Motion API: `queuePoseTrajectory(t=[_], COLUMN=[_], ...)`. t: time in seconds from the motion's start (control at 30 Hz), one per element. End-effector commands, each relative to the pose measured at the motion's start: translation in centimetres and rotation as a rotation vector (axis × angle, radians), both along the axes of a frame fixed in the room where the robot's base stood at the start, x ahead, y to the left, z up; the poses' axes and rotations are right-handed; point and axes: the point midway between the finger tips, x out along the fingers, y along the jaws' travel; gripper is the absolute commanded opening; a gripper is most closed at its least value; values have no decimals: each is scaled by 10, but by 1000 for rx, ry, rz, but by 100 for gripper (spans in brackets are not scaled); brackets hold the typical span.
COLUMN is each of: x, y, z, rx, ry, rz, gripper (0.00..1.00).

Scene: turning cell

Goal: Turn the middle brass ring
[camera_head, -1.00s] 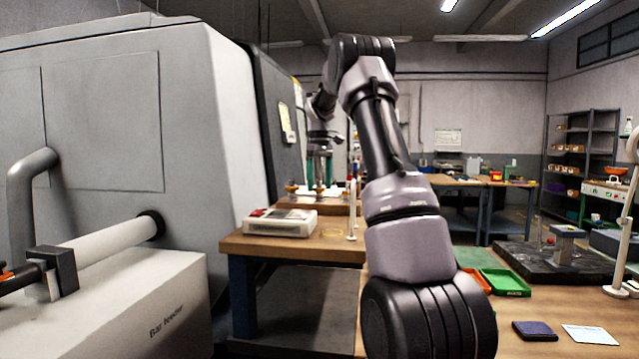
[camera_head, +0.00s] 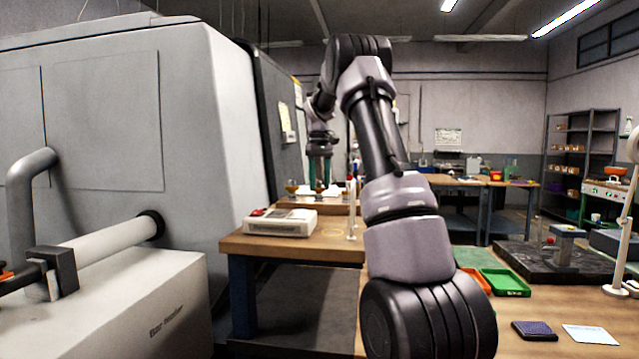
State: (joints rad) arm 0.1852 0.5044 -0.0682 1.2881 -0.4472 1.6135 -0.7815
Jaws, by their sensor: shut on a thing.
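My gripper (camera_head: 319,186) points straight down at the far end of the wooden bench, its green fingers small in the head view. It is shut on the middle brass ring, which is mostly hidden between and behind the fingers. One brass piece (camera_head: 291,187) stands apart to the left of the fingers. The area just right of the fingers is small and cluttered, so a third ring there is hard to make out. The turn of the held ring cannot be read at this distance.
A grey-white device (camera_head: 282,224) lies on the near part of the wooden bench (camera_head: 290,245). A thin white post (camera_head: 351,212) stands to its right. The large grey machine (camera_head: 105,120) closes off the left. A green tray (camera_head: 505,283) lies on the right-hand table.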

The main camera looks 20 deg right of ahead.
Motion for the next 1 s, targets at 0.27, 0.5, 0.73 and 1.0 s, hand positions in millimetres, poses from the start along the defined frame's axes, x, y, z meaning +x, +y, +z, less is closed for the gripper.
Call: queuePoseTrajectory(t=[0.27, 0.5, 0.73, 1.0], x=[0, 0, 0, 0], y=[1, 1, 0, 1], z=[1, 1, 1, 1], rx=[0, 0, -1, 0], ry=[-2, -2, -3, -3], rz=[-219, -360, -434, -453], gripper=[0, 0, 0, 0])
